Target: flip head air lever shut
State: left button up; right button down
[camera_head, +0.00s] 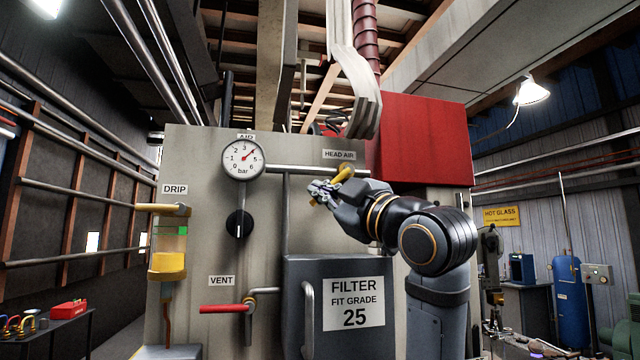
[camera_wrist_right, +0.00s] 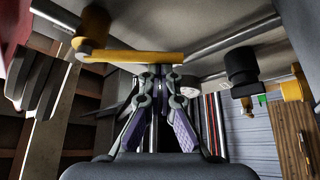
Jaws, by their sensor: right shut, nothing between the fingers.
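The yellow head air lever (camera_head: 344,172) sits on the metal pipe below the HEAD AIR label (camera_head: 340,155). Part of it is hidden behind my right gripper in the head view. My right gripper (camera_head: 314,190) is shut and empty, right beside the lever. In the wrist view the lever (camera_wrist_right: 140,57) runs across the picture from its round hub at the upper left, at the tips of my right gripper (camera_wrist_right: 155,72). I cannot tell whether the fingertips touch it. My left gripper is not in view.
A pressure gauge (camera_head: 243,158) is on the panel to the left, above a black knob (camera_head: 239,224). A red vent lever (camera_head: 222,309) is lower left. The grey filter box (camera_head: 300,275) stands below my right gripper. A yellow drip valve (camera_head: 165,208) is far left.

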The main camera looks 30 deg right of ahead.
jog(key=n, duration=0.1)
jog(key=d+f+n+g+y, duration=0.1)
jog(key=n, duration=0.1)
jog(key=shift+s+d+f+g, duration=0.1)
jog(key=shift+s+d+g, duration=0.1)
jog(key=shift+d+g, duration=0.1)
jog(key=shift+d+f+n, duration=0.2)
jog(key=shift+f+n, duration=0.05)
jog(key=shift+n, duration=0.25)
jog(key=shift+s+d+f, duration=0.15)
jog(key=shift+d+f, duration=0.1)
jog(key=shift+d, duration=0.2)
jog(key=shift+s+d+f, duration=0.15)
jog(key=shift+d+f, duration=0.05)
jog(key=shift+d, duration=0.2)
jog(key=shift+s+d, duration=0.15)
jog(key=shift+d, duration=0.5)
